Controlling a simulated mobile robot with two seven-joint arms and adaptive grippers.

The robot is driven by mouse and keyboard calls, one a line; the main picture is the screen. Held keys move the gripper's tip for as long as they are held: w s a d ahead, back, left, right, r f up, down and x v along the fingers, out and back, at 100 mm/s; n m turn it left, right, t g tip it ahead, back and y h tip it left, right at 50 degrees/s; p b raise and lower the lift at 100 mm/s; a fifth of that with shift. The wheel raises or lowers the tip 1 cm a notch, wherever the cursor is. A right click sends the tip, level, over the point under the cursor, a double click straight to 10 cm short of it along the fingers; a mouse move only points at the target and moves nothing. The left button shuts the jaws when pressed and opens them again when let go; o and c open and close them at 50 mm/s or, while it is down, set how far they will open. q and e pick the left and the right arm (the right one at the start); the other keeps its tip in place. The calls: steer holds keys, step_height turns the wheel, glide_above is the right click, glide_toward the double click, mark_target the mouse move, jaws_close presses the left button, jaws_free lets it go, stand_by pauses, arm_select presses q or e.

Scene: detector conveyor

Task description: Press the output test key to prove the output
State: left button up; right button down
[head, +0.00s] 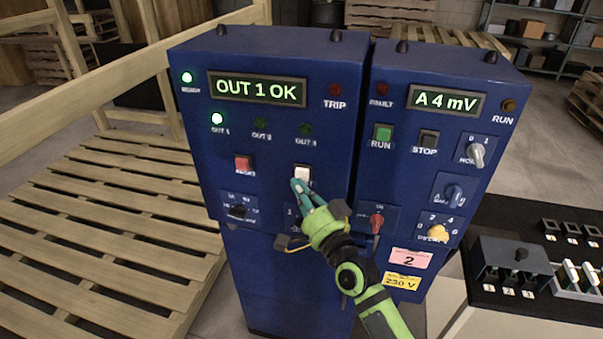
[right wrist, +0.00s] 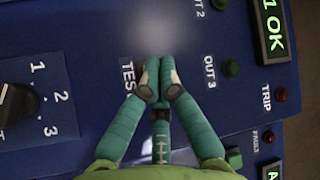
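The white output test key (head: 302,172) is on the blue left cabinet (head: 275,240), under the green lamps. My right gripper (head: 298,187) is at the key's lower edge, fingertips pointing at the panel. Its fingers are drawn together with nothing between them. In the right wrist view, the fingertips (right wrist: 160,70) sit between the TEST label (right wrist: 127,77) and the OUT 3 lamp (right wrist: 232,68) and hide most of the key. I cannot tell whether the key is pushed in. The display (head: 257,89) reads OUT 1 OK, and the OUT 1 lamp (head: 217,119) is lit. My left gripper is out of view.
A red key (head: 243,163) is left of the white one, and a red knob (head: 376,222) is lower right. The right cabinet has RUN (head: 382,133) and STOP (head: 427,142) keys and a display (head: 447,102) reading A 4 mV. A wooden pallet (head: 110,215) lies at left.

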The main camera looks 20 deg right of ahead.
steer(key=shift+s+a, duration=0.1)
steer(key=s+a, duration=0.1)
steer(key=s+p, duration=0.1)
steer(key=s+a+p, duration=0.1)
steer(key=s, duration=0.1)
steer(key=shift+a, duration=0.3)
stand_by(0.8)
